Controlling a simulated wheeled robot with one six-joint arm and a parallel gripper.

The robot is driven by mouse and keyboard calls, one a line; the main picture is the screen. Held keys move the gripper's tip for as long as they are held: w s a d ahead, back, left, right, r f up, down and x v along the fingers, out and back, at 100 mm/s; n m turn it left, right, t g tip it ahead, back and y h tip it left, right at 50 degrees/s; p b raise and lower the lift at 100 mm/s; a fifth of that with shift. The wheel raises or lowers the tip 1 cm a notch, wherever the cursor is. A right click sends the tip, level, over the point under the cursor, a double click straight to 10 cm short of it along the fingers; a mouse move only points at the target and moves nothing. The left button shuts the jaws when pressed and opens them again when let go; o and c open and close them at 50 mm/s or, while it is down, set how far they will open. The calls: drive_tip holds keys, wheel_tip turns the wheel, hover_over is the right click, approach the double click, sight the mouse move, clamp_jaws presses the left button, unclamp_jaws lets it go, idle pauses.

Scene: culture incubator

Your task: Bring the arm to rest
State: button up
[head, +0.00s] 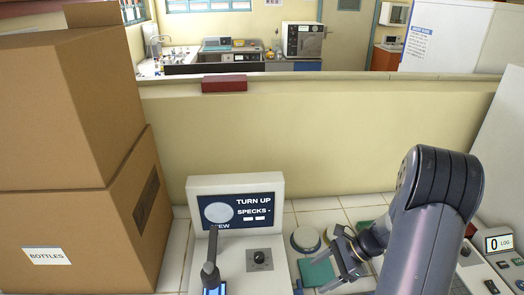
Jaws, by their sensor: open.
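My gripper (345,262) is at the lower right of the head view, at the end of my dark grey arm, which bends down from the right. Its jaws are apart and nothing shows between them. It is over the tiled counter, just right of a white device (237,188) with a screen reading "TURN UP SPECKS". My arm hides part of the counter behind it.
Stacked cardboard boxes (75,110), the lower one labelled "BOTTLES", fill the left side. A low cream wall (330,135) runs behind the counter. A round dish-like object (305,240) and green pad (316,272) lie near my gripper. A control panel (498,243) is at right.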

sight(299, 286)
drive_tip(key=p+x, duration=0.1)
drive_tip(key=x, duration=0.5)
drive_tip(key=shift+a+f, duration=0.25)
drive_tip(key=shift+a, duration=0.1)
drive_tip(key=shift+f, duration=0.2)
drive_tip(key=shift+r+t+b, duration=0.15)
drive_tip(key=shift+t+b, duration=0.3)
drive_tip(key=shift+t, duration=0.05)
drive_tip(key=shift+s, duration=0.1)
drive_tip(key=shift+r+p, duration=0.1)
drive_tip(key=shift+p, duration=0.25)
